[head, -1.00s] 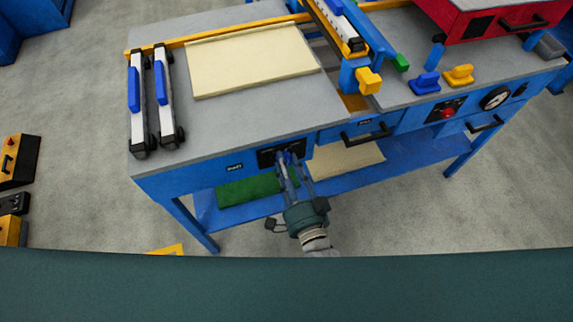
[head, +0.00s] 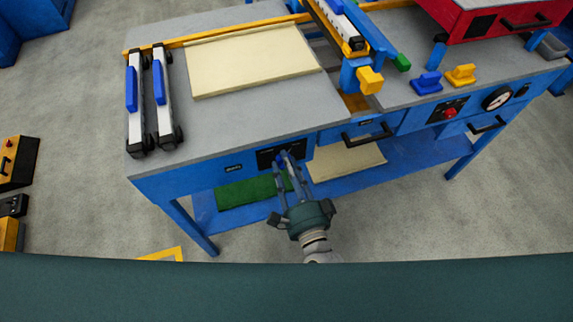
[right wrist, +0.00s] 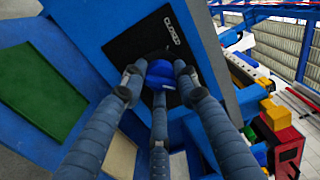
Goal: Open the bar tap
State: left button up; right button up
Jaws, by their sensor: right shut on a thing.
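The bar tap shows as a blue knob (right wrist: 163,74) on a black plate (right wrist: 150,40) on the front face of the blue workbench. In the head view the black plate (head: 266,158) is on the bench front, left of a drawer. My right gripper (head: 283,160) reaches up to it from below. In the right wrist view its fingers (right wrist: 160,85) are closed around the blue knob. The fingers hide part of the knob, and its exact turn cannot be told. My left gripper is not in view.
The bench top (head: 240,115) holds a cream panel (head: 250,60) and two rails at the left. A drawer with a black handle (head: 367,135) is right of the tap. A lower shelf (head: 400,165) carries a green panel (head: 245,191) and a cream one.

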jog(key=shift+s+a+f, duration=0.2)
jog(key=shift+f, duration=0.05)
jog(key=o, duration=1.2)
jog(key=shift+c, duration=0.2)
jog(key=shift+r, duration=0.15)
jog(key=shift+w, duration=0.1)
jog(key=v, duration=1.2)
